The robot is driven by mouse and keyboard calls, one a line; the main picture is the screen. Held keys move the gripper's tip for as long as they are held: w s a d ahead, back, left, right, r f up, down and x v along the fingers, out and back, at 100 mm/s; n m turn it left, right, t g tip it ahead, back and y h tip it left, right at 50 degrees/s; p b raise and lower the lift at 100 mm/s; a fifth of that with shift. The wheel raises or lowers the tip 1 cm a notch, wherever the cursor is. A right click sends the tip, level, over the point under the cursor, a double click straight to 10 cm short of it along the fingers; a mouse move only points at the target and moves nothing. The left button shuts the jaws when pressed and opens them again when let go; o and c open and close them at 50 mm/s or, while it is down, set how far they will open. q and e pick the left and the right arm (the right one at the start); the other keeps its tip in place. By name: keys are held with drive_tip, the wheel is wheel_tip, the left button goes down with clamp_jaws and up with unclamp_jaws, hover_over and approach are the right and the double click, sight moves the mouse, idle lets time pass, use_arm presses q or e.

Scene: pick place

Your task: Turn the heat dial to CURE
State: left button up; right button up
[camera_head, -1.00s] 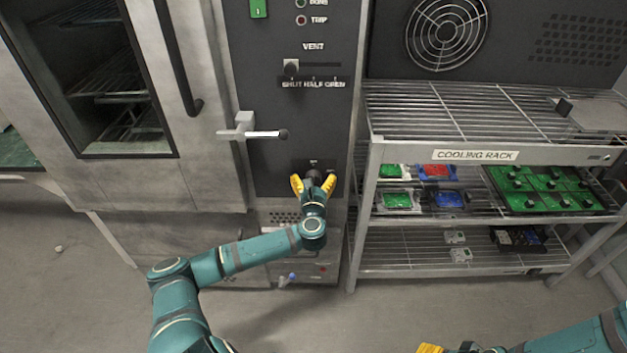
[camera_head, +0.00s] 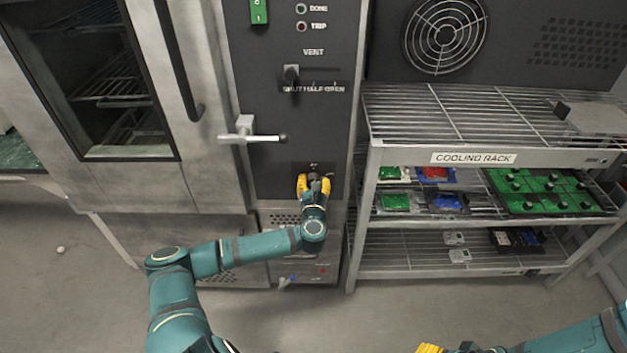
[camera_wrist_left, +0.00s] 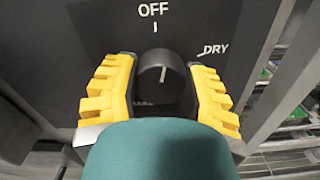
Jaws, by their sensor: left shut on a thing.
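The heat dial (camera_wrist_left: 160,75) is a round black knob with a white pointer line, on the dark control panel (camera_wrist_left: 90,30). In the left wrist view its pointer line stands nearly upright, toward the OFF mark, leaning slightly right. DRY is printed to its upper right. A CURE mark is not readable. My left gripper (camera_wrist_left: 160,88) has a yellow finger on each side of the dial and is shut on it; in the head view this gripper (camera_head: 314,184) is low on the panel and hides most of the dial. My right gripper (camera_head: 430,349) shows only as a yellow piece at the bottom edge.
A door lever (camera_head: 255,138) juts out left above the dial, and a vent slider (camera_head: 291,73) is higher up. The oven door (camera_head: 150,180) is at left. The cooling rack (camera_head: 400,158) with green, red and blue parts stands close at right.

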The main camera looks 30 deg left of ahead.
use_arm(q)
drive_tip(key=m+p, duration=0.1)
drive_tip(key=m, duration=0.1)
drive_tip(key=m+p, duration=0.1)
drive_tip(key=m, duration=0.1)
drive_tip(key=m+p, duration=0.1)
drive_tip(key=m, duration=0.1)
drive_tip(key=shift+r, duration=0.25)
drive_tip(key=m+p, duration=0.2)
drive_tip(key=m, duration=0.4)
drive_tip(key=m+p, duration=0.1)
drive_tip(key=m, duration=0.1)
drive_tip(key=shift+m, duration=0.3)
drive_tip(key=m, duration=0.3)
drive_tip(key=shift+w+m, duration=0.1)
drive_tip(key=shift+m, duration=0.2)
drive_tip(key=m, duration=0.3)
drive_tip(key=shift+m, duration=0.3)
drive_tip(key=shift+a+f+m, duration=0.1)
drive_tip(key=shift+m, duration=1.4)
